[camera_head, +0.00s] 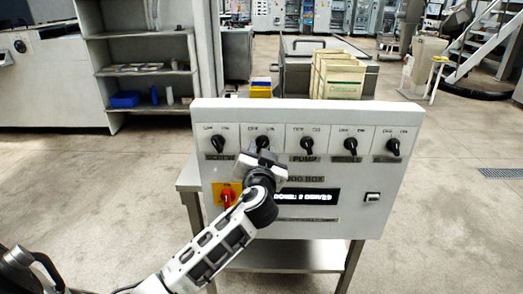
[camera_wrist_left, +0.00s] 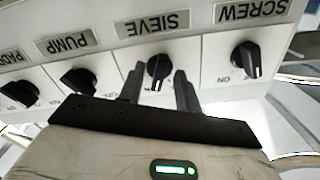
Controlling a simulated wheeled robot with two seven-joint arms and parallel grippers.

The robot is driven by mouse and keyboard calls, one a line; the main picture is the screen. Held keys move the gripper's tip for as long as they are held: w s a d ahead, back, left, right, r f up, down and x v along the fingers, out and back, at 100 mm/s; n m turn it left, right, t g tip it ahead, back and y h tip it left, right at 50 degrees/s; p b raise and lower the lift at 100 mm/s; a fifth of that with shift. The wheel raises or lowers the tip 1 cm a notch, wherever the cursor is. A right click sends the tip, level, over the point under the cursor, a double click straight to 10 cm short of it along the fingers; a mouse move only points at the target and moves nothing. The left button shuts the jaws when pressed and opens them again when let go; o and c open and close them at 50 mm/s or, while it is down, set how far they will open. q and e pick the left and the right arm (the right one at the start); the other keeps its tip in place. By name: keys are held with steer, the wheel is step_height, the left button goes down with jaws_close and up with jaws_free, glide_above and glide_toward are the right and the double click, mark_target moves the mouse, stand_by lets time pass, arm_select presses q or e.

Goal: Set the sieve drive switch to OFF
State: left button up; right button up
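The grey control panel (camera_head: 330,215) carries a row of several black rotary switches. The sieve switch (camera_head: 262,143) is second from the left. In the left wrist view, upside down, the sieve switch (camera_wrist_left: 158,67) sits below its SIEVE plate (camera_wrist_left: 152,24). My left gripper (camera_head: 265,157) is at this switch; in the left wrist view its fingers (camera_wrist_left: 160,76) stand apart, one on each side of the knob. I cannot tell whether they touch it. In the head view the gripper hides the sieve plate. Which setting the knob points to is unclear. My right gripper is not in view.
The screw switch (camera_head: 218,143) and pump switch (camera_head: 307,145) flank the sieve switch closely. A red switch on a yellow plate (camera_head: 227,197), a lit display (camera_head: 308,196) and a small rocker switch (camera_head: 372,197) sit lower on the panel. Boxes (camera_head: 340,76) stand behind it.

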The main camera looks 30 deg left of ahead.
arm_select(q)
jaws_close()
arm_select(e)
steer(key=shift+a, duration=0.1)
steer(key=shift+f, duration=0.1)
arm_select(q)
steer(key=n+b, duration=0.8)
steer(key=shift+d+n, duration=0.1)
steer(key=shift+n, duration=0.3)
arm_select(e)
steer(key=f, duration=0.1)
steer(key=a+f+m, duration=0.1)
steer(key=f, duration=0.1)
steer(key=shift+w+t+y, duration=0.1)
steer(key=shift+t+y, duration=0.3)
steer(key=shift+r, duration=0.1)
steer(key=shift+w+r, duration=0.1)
